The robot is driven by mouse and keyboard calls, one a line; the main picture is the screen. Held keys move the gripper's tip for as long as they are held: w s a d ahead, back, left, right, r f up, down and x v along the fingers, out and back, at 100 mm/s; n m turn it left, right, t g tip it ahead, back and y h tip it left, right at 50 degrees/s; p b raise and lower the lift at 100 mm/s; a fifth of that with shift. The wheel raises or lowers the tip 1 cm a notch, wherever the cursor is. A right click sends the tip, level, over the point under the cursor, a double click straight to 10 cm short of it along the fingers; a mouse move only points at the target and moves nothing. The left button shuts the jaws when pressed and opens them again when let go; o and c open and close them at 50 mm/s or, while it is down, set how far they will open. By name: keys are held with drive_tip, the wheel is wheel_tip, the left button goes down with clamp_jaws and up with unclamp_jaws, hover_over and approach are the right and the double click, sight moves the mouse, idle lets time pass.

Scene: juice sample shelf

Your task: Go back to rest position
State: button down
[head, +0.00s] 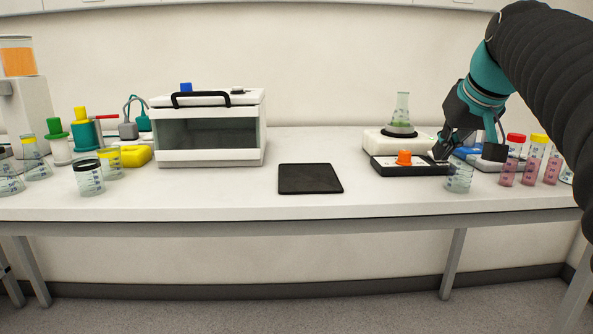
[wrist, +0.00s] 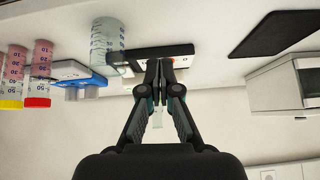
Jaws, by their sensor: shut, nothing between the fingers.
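My gripper (head: 438,153) is at the right of the bench in the head view, close above a low black-edged device (head: 411,170) with an orange knob (head: 404,157). In the wrist view my gripper (wrist: 159,66) has its fingers together with nothing held between them. The wrist picture shows the bench upside down. A clear graduated beaker (head: 459,180) stands just in front of the device and also shows in the wrist view (wrist: 105,42). I cannot tell whether the fingertips touch the device.
A flask with green liquid (head: 402,112) stands on a white unit (head: 375,142) behind the device. Red- and yellow-capped tubes (head: 510,165) stand to the right. A black mat (head: 310,179) lies mid-bench, with a white glass-fronted box (head: 209,133) to its left. Bench around the mat is clear.

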drive_tip(key=s+a+f, duration=0.3)
drive_tip(key=s+f, duration=0.4)
drive_tip(key=f, duration=0.2)
drive_tip(key=s+a+f+g, duration=0.1)
drive_tip(key=s+a+f, duration=0.3)
drive_tip(key=s+f, duration=0.3)
drive_tip(key=s+a+f, duration=0.4)
drive_tip(key=s+f, duration=0.4)
drive_tip(key=f, duration=0.4)
drive_tip(key=shift+f+g, duration=0.2)
drive_tip(key=shift+g, duration=0.2)
